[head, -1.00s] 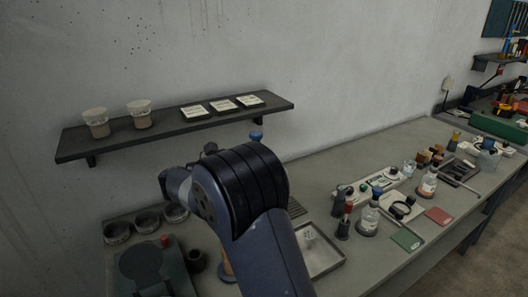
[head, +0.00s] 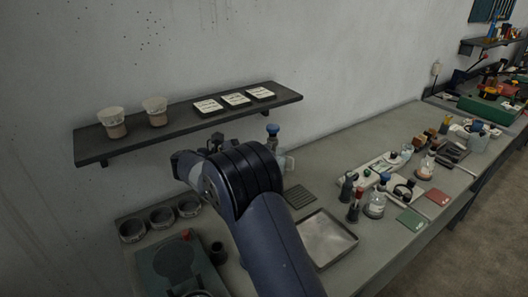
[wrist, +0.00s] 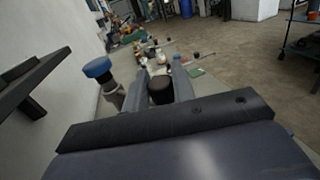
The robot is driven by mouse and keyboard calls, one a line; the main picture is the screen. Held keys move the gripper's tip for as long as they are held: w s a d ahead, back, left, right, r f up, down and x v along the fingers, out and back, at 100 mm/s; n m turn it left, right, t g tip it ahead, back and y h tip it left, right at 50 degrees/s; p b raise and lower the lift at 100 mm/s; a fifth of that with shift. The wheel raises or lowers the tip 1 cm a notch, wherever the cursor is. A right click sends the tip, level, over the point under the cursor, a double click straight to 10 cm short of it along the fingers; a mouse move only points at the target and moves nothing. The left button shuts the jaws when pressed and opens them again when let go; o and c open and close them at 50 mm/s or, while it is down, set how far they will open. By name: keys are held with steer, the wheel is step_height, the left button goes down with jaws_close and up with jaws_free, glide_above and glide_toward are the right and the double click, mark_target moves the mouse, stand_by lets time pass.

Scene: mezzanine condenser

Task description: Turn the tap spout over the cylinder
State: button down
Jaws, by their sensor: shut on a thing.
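In the wrist view my gripper (wrist: 161,76) has its two grey fingers on either side of a dark round piece (wrist: 160,91), which appears to be the tap spout, and is shut on it. The tap's blue knob on a dark post (wrist: 98,69) stands just left of the fingers. In the head view the blue knob (head: 272,130) shows above my wrist joint, which hides the fingers and most of the tap. A clear glass vessel (head: 289,161), perhaps the cylinder, shows partly beside the tap. Whether the spout is over it cannot be seen.
A wall shelf (head: 200,120) with cups and white cards hangs close behind my wrist. A dark grille (head: 300,196) and an empty metal tray (head: 325,241) lie on the bench right of my arm.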

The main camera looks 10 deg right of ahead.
steer(key=c, duration=1.2)
jaws_free()
steer(key=a, duration=0.7)
steer(key=shift+s+a, duration=0.25)
